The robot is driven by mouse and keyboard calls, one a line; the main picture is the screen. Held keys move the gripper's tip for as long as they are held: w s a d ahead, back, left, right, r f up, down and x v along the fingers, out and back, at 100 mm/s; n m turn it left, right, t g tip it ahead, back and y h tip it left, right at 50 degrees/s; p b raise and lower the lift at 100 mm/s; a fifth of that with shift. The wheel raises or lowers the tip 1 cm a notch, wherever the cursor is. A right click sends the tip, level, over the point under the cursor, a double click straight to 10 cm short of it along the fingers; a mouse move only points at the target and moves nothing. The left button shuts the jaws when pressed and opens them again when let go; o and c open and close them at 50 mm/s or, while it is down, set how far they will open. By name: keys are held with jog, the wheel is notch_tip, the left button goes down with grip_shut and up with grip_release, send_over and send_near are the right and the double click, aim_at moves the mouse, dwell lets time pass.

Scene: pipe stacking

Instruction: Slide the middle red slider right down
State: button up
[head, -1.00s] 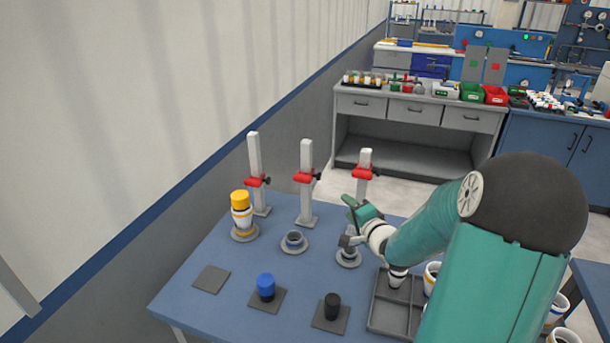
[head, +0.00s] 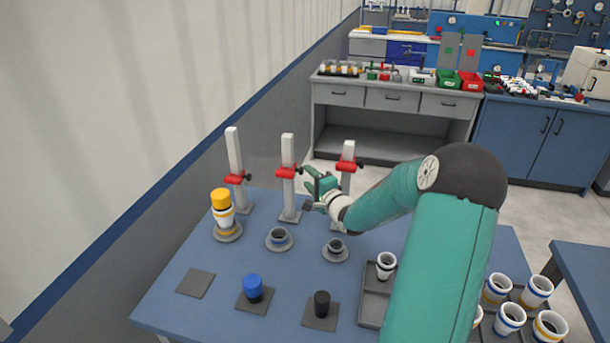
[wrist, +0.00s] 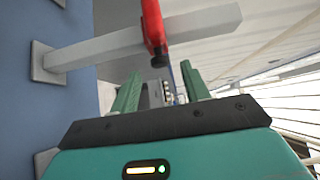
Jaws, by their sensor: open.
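My gripper (head: 311,188) is open and empty, just right of the middle post in the head view. In the wrist view its two green fingers (wrist: 160,74) stand apart with nothing between them. The slider does not appear to be between the fingers.
The left red slider (head: 236,179) and right red slider (head: 346,165) sit on neighbouring posts. A yellow-topped cup stack (head: 222,208), ring holders (head: 279,239), a blue cylinder (head: 253,287) and a black cylinder (head: 322,303) stand on the blue table. A tray (head: 372,309) is at right.

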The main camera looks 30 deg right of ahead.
jog(key=shift+w+d, duration=0.1)
jog(key=shift+w, duration=1.35)
grip_shut()
notch_tip(320, 180, down, 8)
jog(key=shift+f, duration=0.1)
grip_release()
jog(key=shift+w+f, duration=0.1)
jog(key=s, duration=0.9)
jog(key=s+a, duration=0.1)
jog(key=s, duration=0.4)
jog(key=shift+r, duration=0.2)
